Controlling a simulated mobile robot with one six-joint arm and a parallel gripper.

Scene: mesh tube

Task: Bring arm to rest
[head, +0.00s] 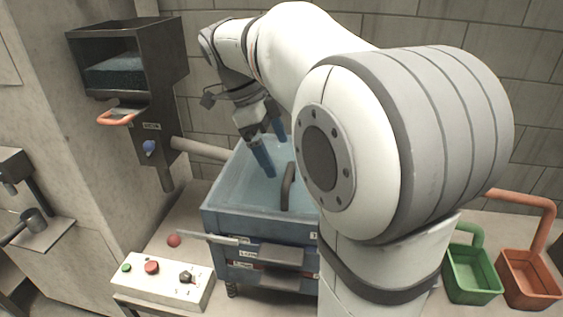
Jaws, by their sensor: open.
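My gripper (268,150) hangs from my white arm in the head view, fingers pointing down. Its two blue fingers stand apart with nothing seen between them. The fingers are over or within the open top of a blue-grey box (222,222); I cannot tell how deep they reach. A dark curved handle (288,187) stands to the right of the fingers, apart from them. My large arm link hides the right part of the box.
A dark hopper (128,62) with an orange handle (119,118) is on the left wall. A control panel (165,281) with buttons and a small red ball (174,240) are at front left. Green (471,275) and orange (529,280) scoops stand at right.

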